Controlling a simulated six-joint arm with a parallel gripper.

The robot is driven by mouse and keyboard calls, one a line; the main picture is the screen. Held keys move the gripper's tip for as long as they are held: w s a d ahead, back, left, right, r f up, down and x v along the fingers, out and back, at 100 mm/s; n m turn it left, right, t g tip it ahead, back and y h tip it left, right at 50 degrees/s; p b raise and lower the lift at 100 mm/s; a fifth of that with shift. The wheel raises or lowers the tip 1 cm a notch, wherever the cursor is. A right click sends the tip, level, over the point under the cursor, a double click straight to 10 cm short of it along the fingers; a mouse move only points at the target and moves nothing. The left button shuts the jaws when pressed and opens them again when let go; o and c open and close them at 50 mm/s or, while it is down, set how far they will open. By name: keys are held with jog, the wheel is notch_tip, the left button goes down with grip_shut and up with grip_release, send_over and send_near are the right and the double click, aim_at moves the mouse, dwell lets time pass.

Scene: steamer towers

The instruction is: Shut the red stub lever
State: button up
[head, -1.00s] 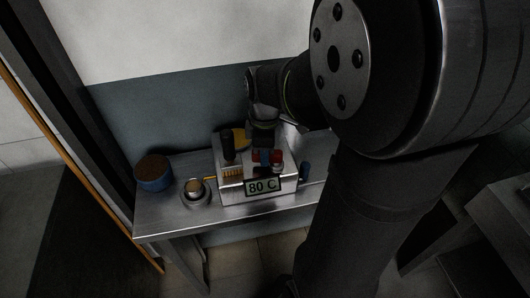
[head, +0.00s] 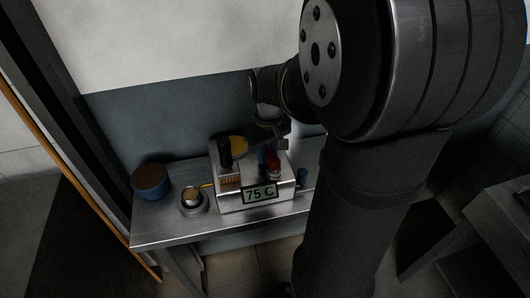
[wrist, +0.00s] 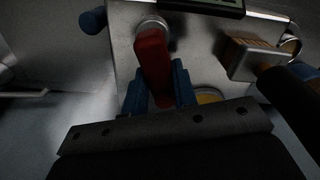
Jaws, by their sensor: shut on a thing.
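The red stub lever (wrist: 153,58) sits on a round metal hub on the top of a steel machine (head: 228,201). In the wrist view it points from the hub back toward my gripper (wrist: 160,92). My gripper's two blue fingers stand on either side of the lever's free end and are shut on it. In the head view the lever (head: 273,162) shows at the right of the machine's top, with my gripper (head: 268,152) behind it. The fingers there are small and partly hidden.
The machine's front display (head: 260,194) reads 75 C. A black-handled part (head: 225,153) stands left of the lever, with a yellow disc (head: 238,146) behind. A blue knob (head: 302,176) is at the right side. A round metal piece (head: 192,198) and a blue tub (head: 152,184) stand left on the steel table.

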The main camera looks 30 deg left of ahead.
jog(key=shift+w+d+m, duration=0.15)
jog(key=shift+w+m, duration=0.15)
jog(key=shift+m, duration=0.75)
jog(key=shift+w+d+m, duration=0.15)
jog(key=shift+w+m, duration=0.1)
jog(key=shift+m, duration=0.8)
jog(key=o, duration=1)
notch_tip(320, 180, up, 18)
jog(key=shift+d+f, duration=0.1)
jog(key=shift+f, duration=0.15)
